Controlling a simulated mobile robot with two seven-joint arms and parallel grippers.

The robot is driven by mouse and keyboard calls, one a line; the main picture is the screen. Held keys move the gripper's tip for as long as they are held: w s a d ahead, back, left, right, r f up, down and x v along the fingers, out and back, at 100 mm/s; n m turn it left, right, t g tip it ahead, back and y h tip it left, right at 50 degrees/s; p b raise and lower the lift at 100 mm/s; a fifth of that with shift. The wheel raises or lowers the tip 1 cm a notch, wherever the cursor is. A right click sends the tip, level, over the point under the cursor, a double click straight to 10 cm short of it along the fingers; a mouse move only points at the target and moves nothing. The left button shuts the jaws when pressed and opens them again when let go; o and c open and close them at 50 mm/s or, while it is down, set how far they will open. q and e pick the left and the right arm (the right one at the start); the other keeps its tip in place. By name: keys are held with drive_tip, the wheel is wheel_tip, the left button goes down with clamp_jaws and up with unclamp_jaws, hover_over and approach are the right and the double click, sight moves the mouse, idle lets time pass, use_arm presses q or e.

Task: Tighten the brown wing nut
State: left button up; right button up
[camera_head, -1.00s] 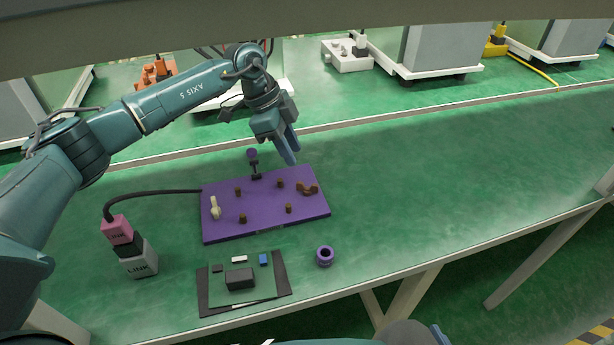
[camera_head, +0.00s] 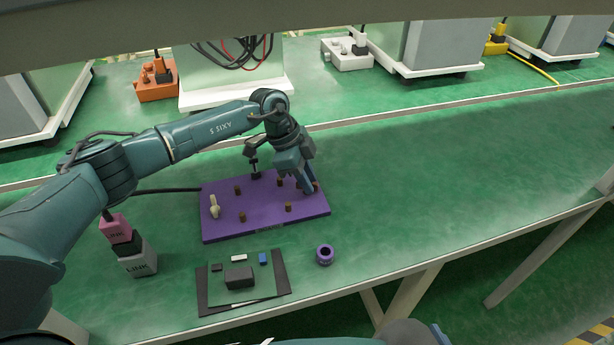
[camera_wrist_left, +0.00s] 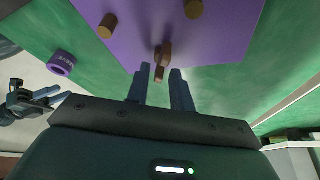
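The brown wing nut (camera_wrist_left: 162,58) sits on the purple board (camera_wrist_left: 215,35), upright and edge-on in the left wrist view. In the head view a bit of it (camera_head: 317,186) shows beside my gripper, at the board's right end. My left gripper (camera_head: 308,190) reaches down over that end. In the left wrist view its two fingers (camera_wrist_left: 161,74) are apart, with the near wing of the nut between or just beyond the tips. I cannot tell whether they touch it. My right gripper seems to show small at the left of the wrist view (camera_wrist_left: 24,100); its opening is unclear.
A cream wing nut (camera_head: 214,207) and several brown posts (camera_head: 242,217) stand on the board. A purple ring (camera_head: 325,256) lies in front. A dark tray (camera_head: 204,292) with small blocks and a pink, black and grey stack (camera_head: 139,264) stand nearby. The table's right is clear.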

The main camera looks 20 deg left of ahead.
use_arm(q)
clamp_jaws()
